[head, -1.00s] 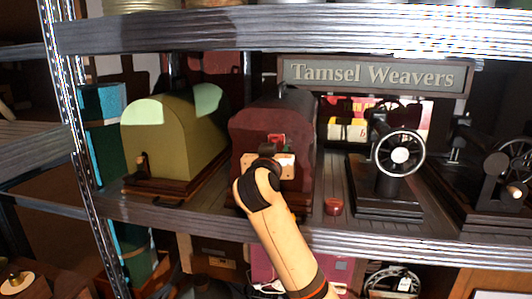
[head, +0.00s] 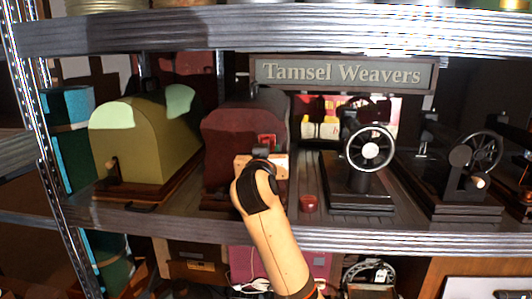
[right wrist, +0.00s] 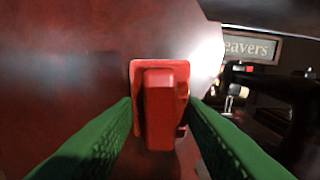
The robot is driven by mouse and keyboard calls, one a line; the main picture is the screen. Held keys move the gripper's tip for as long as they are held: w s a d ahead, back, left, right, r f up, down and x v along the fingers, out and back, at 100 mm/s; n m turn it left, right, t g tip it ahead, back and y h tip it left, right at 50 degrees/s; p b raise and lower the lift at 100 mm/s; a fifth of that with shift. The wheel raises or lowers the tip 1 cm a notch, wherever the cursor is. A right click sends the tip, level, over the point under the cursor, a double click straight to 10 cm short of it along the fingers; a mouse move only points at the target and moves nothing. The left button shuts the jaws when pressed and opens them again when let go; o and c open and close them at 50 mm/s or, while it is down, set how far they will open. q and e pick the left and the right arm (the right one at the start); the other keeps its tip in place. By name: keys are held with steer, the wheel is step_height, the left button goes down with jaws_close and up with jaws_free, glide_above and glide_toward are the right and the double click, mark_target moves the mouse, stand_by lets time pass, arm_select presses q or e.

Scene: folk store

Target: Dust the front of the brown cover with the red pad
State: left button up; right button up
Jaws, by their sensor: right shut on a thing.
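The brown cover (head: 232,125), dark reddish brown with a rounded top, stands on the middle shelf between an olive cover and a sewing machine. Its front fills much of the right wrist view (right wrist: 65,75). My right gripper (head: 266,152) is in front of the cover's right part. Its green fingers are shut on the red pad (right wrist: 162,105), which shows as a small red patch in the head view (head: 267,139). The pad faces the cover's front near its right edge; I cannot tell whether it touches. The gripper hides part of the cover's lower front. My left gripper is not in view.
The olive cover (head: 150,145) stands to the left. A black sewing machine (head: 360,175) with a handwheel stands to the right, with another beyond it. A small red object (head: 309,204) lies near the shelf's front edge. The Tamsel Weavers sign (head: 343,74) hangs above.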

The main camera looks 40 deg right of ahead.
mark_target(226, 146)
steer(key=shift+w+a, duration=1.15)
steer(key=shift+w, duration=0.25)
steer(key=shift+w+a, duration=1.15)
steer(key=shift+w, duration=0.2)
steer(key=shift+w+a, duration=1.15)
steer(key=shift+w, duration=0.25)
steer(key=shift+a, duration=0.1)
steer(key=shift+s+a+f, duration=0.1)
steer(key=shift+s+a, duration=0.3)
steer(key=shift+a, duration=0.1)
steer(key=shift+v, duration=2.25)
steer(key=v, duration=0.3)
steer(key=shift+s, duration=0.1)
steer(key=shift+d, duration=0.1)
